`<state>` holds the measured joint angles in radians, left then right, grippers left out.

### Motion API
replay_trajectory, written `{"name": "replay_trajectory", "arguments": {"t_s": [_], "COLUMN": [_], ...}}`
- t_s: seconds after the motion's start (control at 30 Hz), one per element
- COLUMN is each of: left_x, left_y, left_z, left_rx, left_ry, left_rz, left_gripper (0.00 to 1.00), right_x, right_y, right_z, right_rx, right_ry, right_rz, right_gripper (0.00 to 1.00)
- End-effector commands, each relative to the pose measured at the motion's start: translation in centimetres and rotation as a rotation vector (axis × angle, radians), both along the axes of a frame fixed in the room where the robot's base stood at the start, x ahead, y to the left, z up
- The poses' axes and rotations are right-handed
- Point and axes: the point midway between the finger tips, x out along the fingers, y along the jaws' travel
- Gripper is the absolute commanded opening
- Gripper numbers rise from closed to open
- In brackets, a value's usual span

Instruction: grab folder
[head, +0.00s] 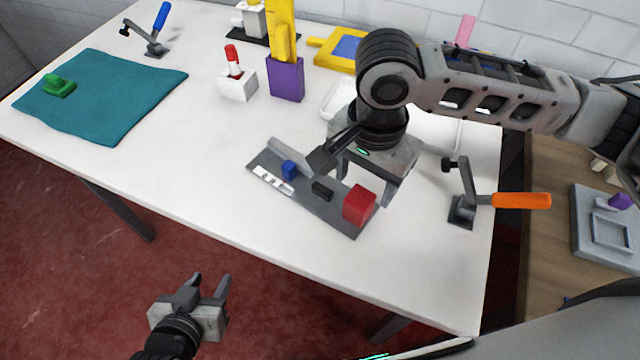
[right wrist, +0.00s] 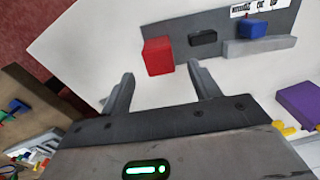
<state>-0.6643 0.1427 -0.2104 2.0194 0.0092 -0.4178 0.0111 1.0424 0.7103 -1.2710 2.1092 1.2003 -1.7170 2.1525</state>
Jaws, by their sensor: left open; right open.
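A dark grey board (head: 322,208) lies on the white table with a red block (head: 359,205), a small black block (head: 322,190), a blue block (head: 290,169) and a white printed label (head: 272,180) on it. I cannot tell which item is the folder. My right gripper (head: 365,182) is open above the board's right part, close to the red block. In the right wrist view the red block (right wrist: 158,57) shows beyond and between the two open fingers, apart from them. My left gripper (head: 207,284) is open and empty in front of the table, over the red floor.
A teal cloth (head: 105,95) with a green piece (head: 59,86) lies at the left. A purple holder (head: 285,78) and a white holder (head: 238,84) stand behind the board. An orange-handled clamp (head: 520,201) is at the right. The table's front left is clear.

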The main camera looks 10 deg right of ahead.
Motion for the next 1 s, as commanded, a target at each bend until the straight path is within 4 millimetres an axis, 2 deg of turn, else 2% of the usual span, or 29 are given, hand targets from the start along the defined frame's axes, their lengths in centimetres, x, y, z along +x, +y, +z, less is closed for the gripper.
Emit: {"name": "replay_trajectory", "arguments": {"t_s": [0.17,0.43,0.73,0.93,0.97,1.0], "left_x": [0.0,0.1,0.5,0.6,0.6,0.6], "left_y": [0.0,-0.1,-0.1,-0.1,-0.1,-0.1], "left_z": [-0.1,-0.3,0.1,0.2,0.2,0.2], "left_rx": [0.0,0.0,-0.001,-0.001,-0.001,-0.001], "left_ry": [0.001,0.0,-0.012,-0.013,-0.013,-0.013], "left_rz": [-0.001,-0.003,-0.004,-0.004,-0.004,-0.004], "left_gripper": [0.42,0.42,0.42,0.42,0.42,0.42], "right_x": [-0.1,-0.1,-0.1,-0.1,-0.1,0.0], "right_y": [0.0,-0.1,-0.1,0.0,0.0,0.0], "right_z": [-1.3,-5.1,-5.6,-5.6,-5.6,-5.4], "right_rx": [-0.001,-0.001,-0.001,0.0,0.0,0.002], "right_ry": [0.001,0.001,-0.001,0.0,0.0,-0.004], "right_rz": [-0.001,0.0,0.001,0.001,0.001,0.002], "right_gripper": [0.62,0.62,0.62,0.06,0.0,0.0]}}
